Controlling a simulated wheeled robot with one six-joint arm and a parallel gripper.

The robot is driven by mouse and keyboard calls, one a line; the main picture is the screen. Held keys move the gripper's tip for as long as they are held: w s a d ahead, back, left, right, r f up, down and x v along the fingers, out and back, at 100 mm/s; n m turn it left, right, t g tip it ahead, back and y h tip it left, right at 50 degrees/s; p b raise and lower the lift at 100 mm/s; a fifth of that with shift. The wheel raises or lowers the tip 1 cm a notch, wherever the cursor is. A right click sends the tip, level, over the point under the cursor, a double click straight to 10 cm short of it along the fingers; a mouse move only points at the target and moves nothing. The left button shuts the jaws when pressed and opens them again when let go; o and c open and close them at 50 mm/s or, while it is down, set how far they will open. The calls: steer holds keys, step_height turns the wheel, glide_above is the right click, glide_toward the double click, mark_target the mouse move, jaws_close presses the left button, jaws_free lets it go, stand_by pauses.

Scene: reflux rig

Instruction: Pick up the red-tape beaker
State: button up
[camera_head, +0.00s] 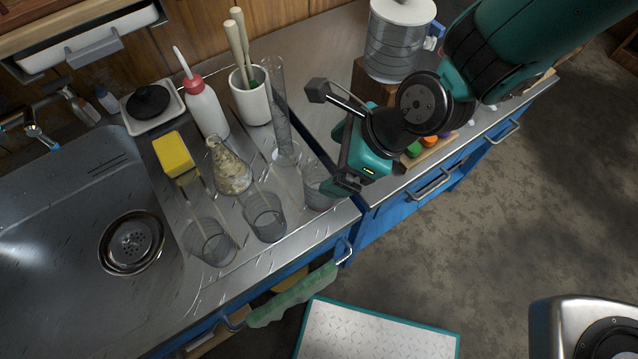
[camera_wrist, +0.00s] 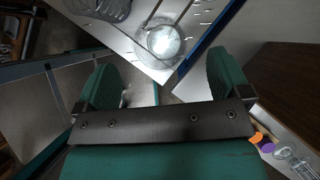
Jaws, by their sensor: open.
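Three clear glass beakers stand on the steel counter beside the sink: a left one (camera_head: 209,241), a middle one (camera_head: 265,217) and a right one (camera_head: 316,188). I cannot make out red tape on any of them. My gripper (camera_head: 340,168) is beside the right beaker, on its right side, and hides part of it. In the wrist view my gripper (camera_wrist: 162,75) is open and empty, with its green fingers apart. A round glass vessel (camera_wrist: 163,41) shows ahead, between and beyond the fingertips, near the counter edge.
A tall glass cylinder (camera_head: 279,110), a conical flask (camera_head: 230,172), a yellow sponge (camera_head: 173,154) and a red-topped wash bottle (camera_head: 206,112) crowd the counter behind the beakers. The sink (camera_head: 60,215) lies left. A green cloth (camera_head: 292,299) hangs at the front.

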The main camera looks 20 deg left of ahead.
mark_target(321, 172)
steer(key=x, duration=0.5)
steer(key=shift+s+a+f, duration=0.1)
steer(key=shift+f, duration=0.3)
steer(key=c, duration=1.3)
steer(key=shift+c, duration=0.2)
steer(key=shift+r, duration=0.25)
